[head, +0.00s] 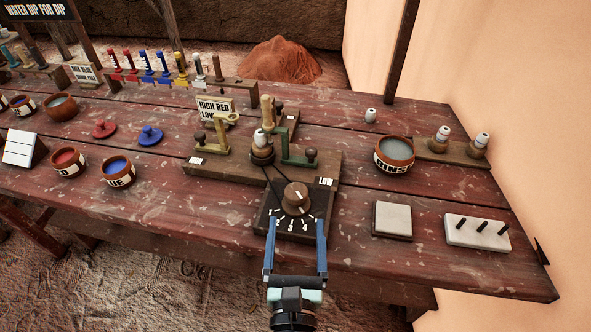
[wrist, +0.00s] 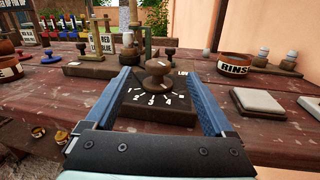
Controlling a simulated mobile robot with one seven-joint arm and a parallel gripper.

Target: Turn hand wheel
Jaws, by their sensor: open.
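The hand wheel is most likely the round brown knob (head: 296,198) on a dark dial block (head: 273,222) at the front middle of the table. White numbers and tick marks fan out on its near side, and a light pointer mark shows on its top. It also shows in the wrist view (wrist: 158,74), centred beyond the fingers. My gripper (head: 297,235) is open and empty, its blue fingers spread wide at the near side of the dial. In the wrist view the fingers (wrist: 160,85) flank the dial face. I cannot tell whether they touch the block.
A wooden stand with olive and green levers (head: 298,160) rises behind the dial. A rinse bowl (head: 394,154), a pale square tile (head: 392,219) and a white block with dark pegs (head: 478,232) lie to the right. Red and blue bowls (head: 117,169) stand left. The table front is clear left of the dial.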

